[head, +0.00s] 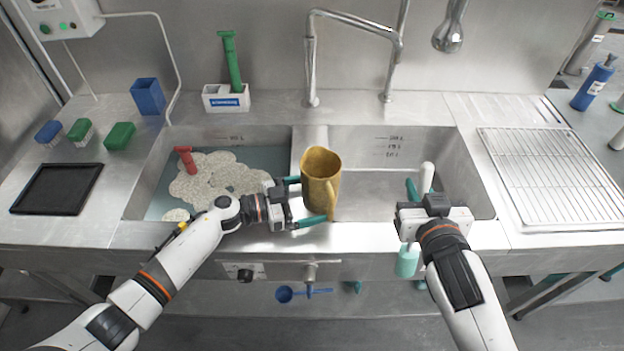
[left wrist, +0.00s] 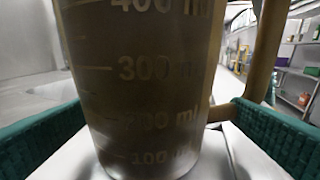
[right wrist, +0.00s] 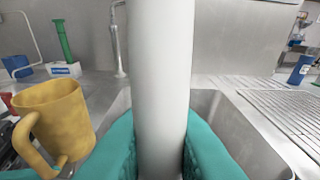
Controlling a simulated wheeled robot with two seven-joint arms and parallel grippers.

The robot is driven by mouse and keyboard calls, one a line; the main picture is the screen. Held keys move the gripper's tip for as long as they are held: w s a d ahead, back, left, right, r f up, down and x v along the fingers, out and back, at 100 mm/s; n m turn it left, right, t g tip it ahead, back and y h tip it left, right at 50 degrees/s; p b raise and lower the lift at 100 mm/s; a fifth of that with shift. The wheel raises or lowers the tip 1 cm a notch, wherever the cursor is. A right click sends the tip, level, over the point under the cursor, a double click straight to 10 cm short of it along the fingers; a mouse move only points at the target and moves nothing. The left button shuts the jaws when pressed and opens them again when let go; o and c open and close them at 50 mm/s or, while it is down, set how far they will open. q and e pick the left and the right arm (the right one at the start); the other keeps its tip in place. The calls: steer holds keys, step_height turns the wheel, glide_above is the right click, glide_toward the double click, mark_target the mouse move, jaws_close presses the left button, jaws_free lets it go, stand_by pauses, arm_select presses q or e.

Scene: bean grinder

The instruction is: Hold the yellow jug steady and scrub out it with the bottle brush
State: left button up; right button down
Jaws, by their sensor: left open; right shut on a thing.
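The yellow jug (head: 320,180) stands upright, mouth up, at the metal divider between the two sink basins, its handle toward the front right. My left gripper (head: 313,200) is open with one finger on each side of the jug; the left wrist view shows the jug wall (left wrist: 140,80) between the fingers, with gaps beside it. My right gripper (head: 421,190) is shut on the white handle (head: 427,176) of the bottle brush, held upright at the right basin, apart from the jug. The brush's bristles are not clearly seen.
The left basin holds cloudy water with foam (head: 215,178) and a red-handled thing (head: 186,159). A green brush (head: 231,62) stands in a white holder (head: 226,98) behind. The faucet (head: 311,60) rises between the basins. A wire rack (head: 550,175) lies at right.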

arm_select(q)
steer(key=shift+c, duration=0.6)
steer(key=c, duration=0.5)
steer(key=shift+c, duration=0.2)
